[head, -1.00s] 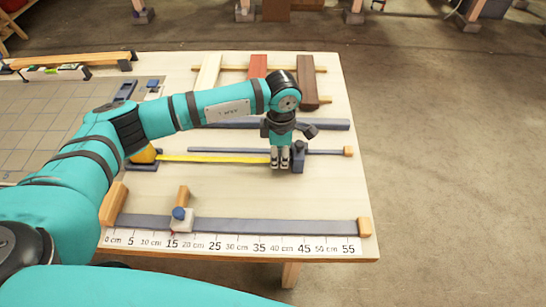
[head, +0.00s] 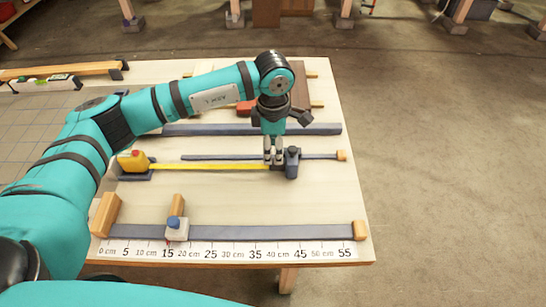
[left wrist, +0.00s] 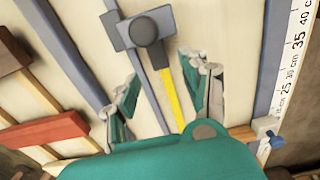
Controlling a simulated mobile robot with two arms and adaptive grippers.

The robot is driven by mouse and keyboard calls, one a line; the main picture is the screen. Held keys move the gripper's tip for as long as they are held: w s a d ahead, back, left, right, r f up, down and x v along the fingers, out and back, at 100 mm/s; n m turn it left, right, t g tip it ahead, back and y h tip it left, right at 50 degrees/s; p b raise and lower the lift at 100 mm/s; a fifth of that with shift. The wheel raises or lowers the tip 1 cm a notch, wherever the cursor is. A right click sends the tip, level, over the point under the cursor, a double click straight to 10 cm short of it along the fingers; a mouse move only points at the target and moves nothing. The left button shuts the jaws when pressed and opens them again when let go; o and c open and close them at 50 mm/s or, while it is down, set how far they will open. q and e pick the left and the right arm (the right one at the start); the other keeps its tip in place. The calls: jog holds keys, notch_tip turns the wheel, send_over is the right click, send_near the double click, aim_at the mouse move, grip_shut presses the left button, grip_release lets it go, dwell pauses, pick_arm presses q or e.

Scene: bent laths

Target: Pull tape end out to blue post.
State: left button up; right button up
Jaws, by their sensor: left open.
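The yellow tape measure (head: 132,161) sits at the left in a dark holder. Its yellow tape (head: 215,166) runs out straight to the right, up to the blue-grey post (head: 291,163). In the left wrist view the tape (left wrist: 171,95) reaches the post (left wrist: 149,30), whose knob may hide the very end. My left gripper (head: 273,154) is just left of the post, above the tape's end part. My right gripper is not in view.
A grey rail (head: 230,157) lies just behind the tape, with a wider grey bar (head: 320,129) farther back. A ruler (head: 230,249) with a slider (head: 177,228) lies along the front. Wooden slats lie at the back. Bare tabletop shows between tape and ruler.

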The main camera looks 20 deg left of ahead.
pick_arm(q)
notch_tip(320, 180, up, 6)
jog(key=shift+r, duration=0.15)
dwell(0.5)
